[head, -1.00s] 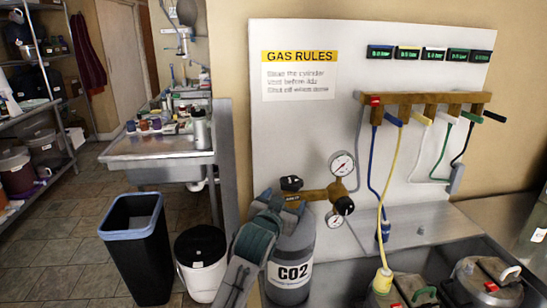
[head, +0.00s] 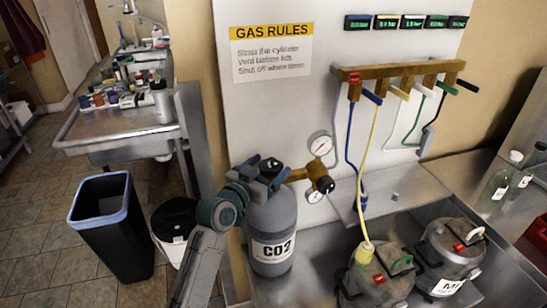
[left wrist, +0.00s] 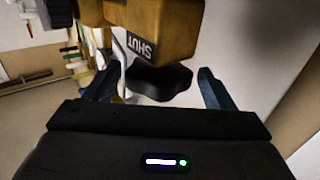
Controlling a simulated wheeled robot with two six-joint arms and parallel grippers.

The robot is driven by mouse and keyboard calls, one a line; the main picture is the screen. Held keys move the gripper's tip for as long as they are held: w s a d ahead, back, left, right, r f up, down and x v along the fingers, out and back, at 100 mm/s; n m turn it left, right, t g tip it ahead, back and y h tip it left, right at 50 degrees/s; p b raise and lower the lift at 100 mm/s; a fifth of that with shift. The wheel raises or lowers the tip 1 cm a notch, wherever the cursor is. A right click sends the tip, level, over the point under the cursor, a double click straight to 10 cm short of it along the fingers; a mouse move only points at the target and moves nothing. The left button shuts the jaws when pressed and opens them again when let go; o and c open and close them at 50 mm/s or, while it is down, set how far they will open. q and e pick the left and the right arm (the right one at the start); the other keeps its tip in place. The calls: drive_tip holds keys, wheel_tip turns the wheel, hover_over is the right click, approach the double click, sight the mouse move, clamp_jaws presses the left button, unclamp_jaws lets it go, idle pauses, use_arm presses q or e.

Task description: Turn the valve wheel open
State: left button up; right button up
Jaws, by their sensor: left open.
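The grey CO2 cylinder (head: 272,232) stands upright, with a brass valve and regulator (head: 318,178) at its top. The valve wheel (head: 270,164) is a small black knob on top. In the left wrist view the black wheel (left wrist: 160,80) lies between my two blue-grey fingers, beside a brass body with a "SHUT" label (left wrist: 141,46). My left gripper (head: 262,175) is open around the wheel, with visible gaps at both sides in the wrist view. Its fingers partly hide the wheel and valve in the head view. My right gripper is out of view.
Two gauges (head: 320,143) sit right of the valve. A brass manifold (head: 400,72) with coloured levers and hoses hangs on the white panel. Lidded buckets (head: 380,272) stand in the steel basin on the right. A black bin (head: 112,225) and a white bucket (head: 172,247) stand left.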

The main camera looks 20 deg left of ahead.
sight(274, 160)
use_arm(q)
drive_tip(key=shift+p+x, duration=0.3)
drive_tip(key=shift+x, duration=1.2)
drive_tip(key=shift+c, duration=0.5)
drive_tip(key=c, duration=0.9)
drive_tip(key=shift+r+n+y+p, duration=0.25)
drive_tip(key=shift+n+y+p, duration=0.3)
drive_tip(key=shift+p, duration=0.45)
drive_tip(key=shift+y+p, duration=0.3)
drive_tip(key=shift+y, duration=0.05)
drive_tip(key=shift+f+n+t+y, duration=0.2)
drive_tip(key=shift+n+t+y, duration=0.05)
drive_tip(key=shift+t+y, duration=0.05)
